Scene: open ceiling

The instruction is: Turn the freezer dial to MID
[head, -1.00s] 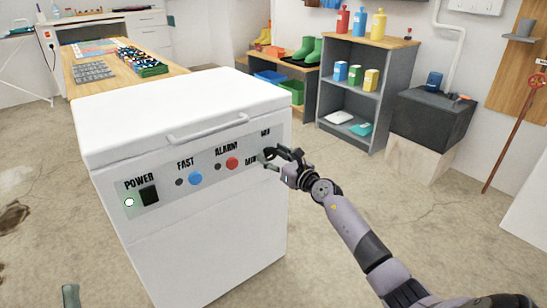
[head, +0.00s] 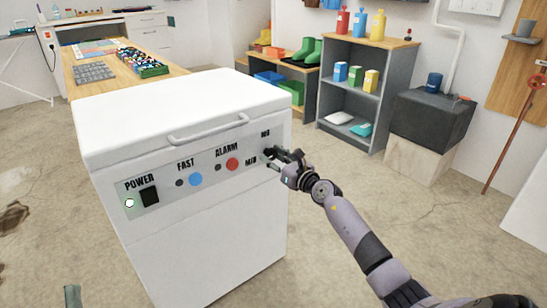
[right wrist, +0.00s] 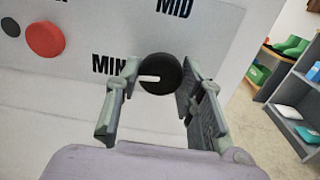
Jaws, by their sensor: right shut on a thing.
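The white freezer (head: 190,105) stands in front of me, its control panel (head: 207,165) facing me. The black dial (right wrist: 161,72) is at the panel's right end. In the right wrist view its white pointer line points left, toward the MIN label (right wrist: 107,64). The MID label (right wrist: 175,7) is above the dial. My right gripper (head: 270,156) is shut on the dial, one finger on each side; in the head view it mostly hides the dial. A grey-green tip at the bottom left of the head view seems to be my left gripper (head: 72,296); its jaws cannot be made out.
A power switch (head: 149,195), blue button (head: 195,179) and red button (head: 232,164) sit left of the dial. The freezer handle (head: 208,131) juts out above the panel. Bare floor lies right of the freezer, before a grey shelf (head: 345,108).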

